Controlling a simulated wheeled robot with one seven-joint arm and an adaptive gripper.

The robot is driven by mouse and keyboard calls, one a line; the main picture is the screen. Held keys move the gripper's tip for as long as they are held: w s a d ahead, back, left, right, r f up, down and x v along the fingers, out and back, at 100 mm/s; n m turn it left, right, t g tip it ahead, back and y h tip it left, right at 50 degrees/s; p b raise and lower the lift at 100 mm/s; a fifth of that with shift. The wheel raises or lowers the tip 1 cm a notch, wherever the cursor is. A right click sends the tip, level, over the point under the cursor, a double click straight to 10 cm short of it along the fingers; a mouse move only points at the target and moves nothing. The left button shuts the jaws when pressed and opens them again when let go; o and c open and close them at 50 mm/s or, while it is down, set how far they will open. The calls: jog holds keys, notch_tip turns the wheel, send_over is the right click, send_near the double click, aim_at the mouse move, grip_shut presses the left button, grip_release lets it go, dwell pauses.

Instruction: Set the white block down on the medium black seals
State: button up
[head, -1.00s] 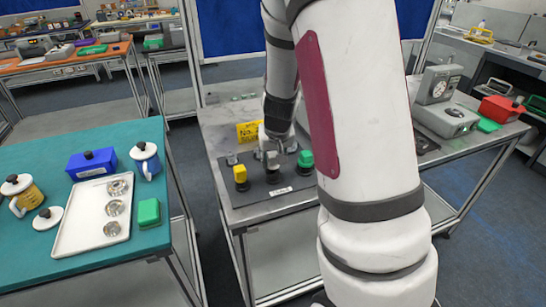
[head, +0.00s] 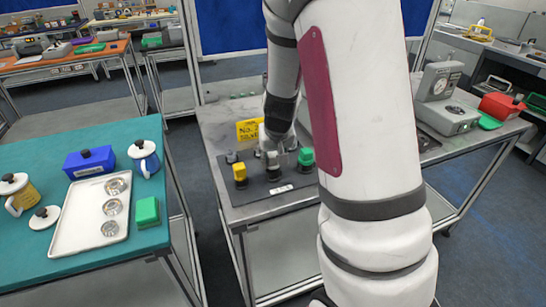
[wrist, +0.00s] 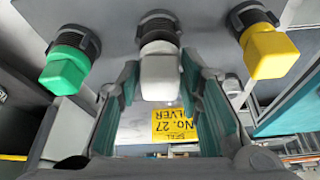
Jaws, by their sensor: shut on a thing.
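The white block (wrist: 160,78) is upright between the two teal-padded fingers of my gripper (wrist: 159,86) in the wrist view. My gripper is shut on it. The medium black seals (wrist: 158,30) are a ribbed dark stack right at the block's end, in line with it. I cannot tell whether block and seals touch. In the head view my gripper (head: 272,157) is over the middle of the dark base plate, with the black seals (head: 273,175) below it.
A yellow block (head: 240,172) and a green block (head: 306,157) sit on black seals on either side, close to my gripper. A yellow sign (head: 249,131) is behind. A grey scale (head: 440,100) stands at right. A teal table (head: 40,155) with a white tray (head: 75,225) is at left.

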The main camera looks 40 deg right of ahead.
jog(key=shift+f+b, duration=0.65)
dwell(0.5)
jog(key=o, duration=1.2)
jog(key=o, duration=0.4)
jog(key=shift+c, duration=0.2)
jog(key=shift+r, duration=0.1)
notch_tip(320, 180, up, 7)
jog(key=p, duration=0.6)
jog(key=shift+r, duration=0.15)
